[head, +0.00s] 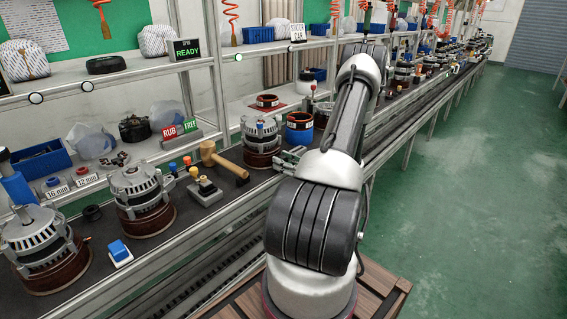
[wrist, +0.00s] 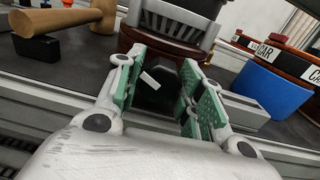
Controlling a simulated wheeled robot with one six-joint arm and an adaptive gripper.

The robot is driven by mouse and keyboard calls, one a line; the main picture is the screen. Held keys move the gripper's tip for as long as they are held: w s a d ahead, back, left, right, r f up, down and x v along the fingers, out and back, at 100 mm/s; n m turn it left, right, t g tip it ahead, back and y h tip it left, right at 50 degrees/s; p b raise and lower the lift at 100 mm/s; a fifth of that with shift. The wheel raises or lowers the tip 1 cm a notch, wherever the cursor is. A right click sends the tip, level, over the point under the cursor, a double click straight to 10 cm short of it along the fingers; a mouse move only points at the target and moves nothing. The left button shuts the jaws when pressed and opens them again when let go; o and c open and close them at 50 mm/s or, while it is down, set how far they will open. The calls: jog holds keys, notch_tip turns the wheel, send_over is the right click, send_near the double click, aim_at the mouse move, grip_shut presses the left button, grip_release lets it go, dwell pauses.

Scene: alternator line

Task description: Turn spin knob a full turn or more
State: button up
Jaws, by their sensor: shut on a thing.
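The spin knob (wrist: 155,98) is a dark piece with a white mark, low on the front of an alternator stand in the wrist view. My gripper (wrist: 158,90) has its green-padded fingers on either side of the knob and is shut on it. The fingers hide the knob's sides. In the head view my gripper (head: 289,158) reaches the front of the stand, and the knob cannot be made out there. The silver alternator (head: 262,130) sits upright on its round brown stand (head: 262,157); its lower part also shows in the wrist view (wrist: 175,22).
A wooden mallet (head: 222,160) lies left of the stand, and a blue cup (head: 299,135) stands to its right. Other alternators (head: 138,185) stand further left on the dark belt. RUB (head: 172,132) and FREE (head: 190,125) signs stand behind. The metal rail runs along the front.

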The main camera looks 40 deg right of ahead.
jog(key=shift+n, duration=1.1)
jog(key=o, duration=1)
jog(key=shift+o, duration=0.2)
jog(key=s+d, duration=0.1)
jog(key=s, duration=1.1)
jog(key=shift+d, duration=0.15)
